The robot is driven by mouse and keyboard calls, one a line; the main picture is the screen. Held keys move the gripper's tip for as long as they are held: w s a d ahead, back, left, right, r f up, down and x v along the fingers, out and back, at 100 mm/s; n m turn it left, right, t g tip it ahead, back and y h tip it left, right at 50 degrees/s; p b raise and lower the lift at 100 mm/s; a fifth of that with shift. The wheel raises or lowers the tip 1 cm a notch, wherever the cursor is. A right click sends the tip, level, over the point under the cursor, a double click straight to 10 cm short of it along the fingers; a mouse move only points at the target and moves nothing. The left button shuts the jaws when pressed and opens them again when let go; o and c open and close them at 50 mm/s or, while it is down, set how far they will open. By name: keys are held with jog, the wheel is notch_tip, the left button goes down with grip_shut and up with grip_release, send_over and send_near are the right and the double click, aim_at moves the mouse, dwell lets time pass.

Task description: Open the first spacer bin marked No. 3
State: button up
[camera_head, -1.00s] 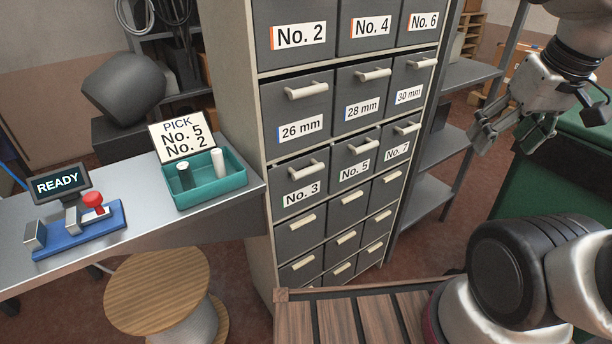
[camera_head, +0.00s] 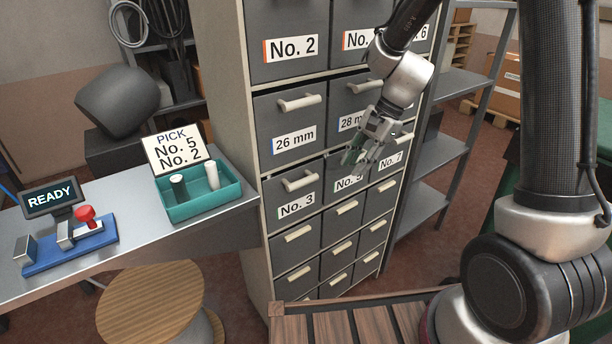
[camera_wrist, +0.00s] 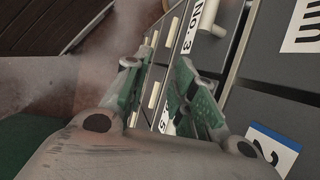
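Drawers marked 26 mm (camera_head: 293,141) and No. 2 (camera_head: 291,47) are above; smaller unlabelled drawers are below. A bench (camera_head: 120,230) at left holds a teal tray (camera_head: 205,200), a PICK No. 5, No. 2 card (camera_head: 178,150) and a READY display (camera_head: 50,196). A wooden spool (camera_head: 150,300) stands below.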

send_near(304, 179)
jog(key=x, duration=0.5)
jog(key=shift+s+d+f, duration=0.1)
jog(key=shift+d+f, duration=0.15)
jog(key=shift+f, duration=0.1)
jog(key=shift+a+f, duration=0.75)
jog(key=shift+a, duration=0.05)
jog(key=shift+a+f, duration=0.3)
jog(key=shift+f, duration=0.3)
grip_shut()
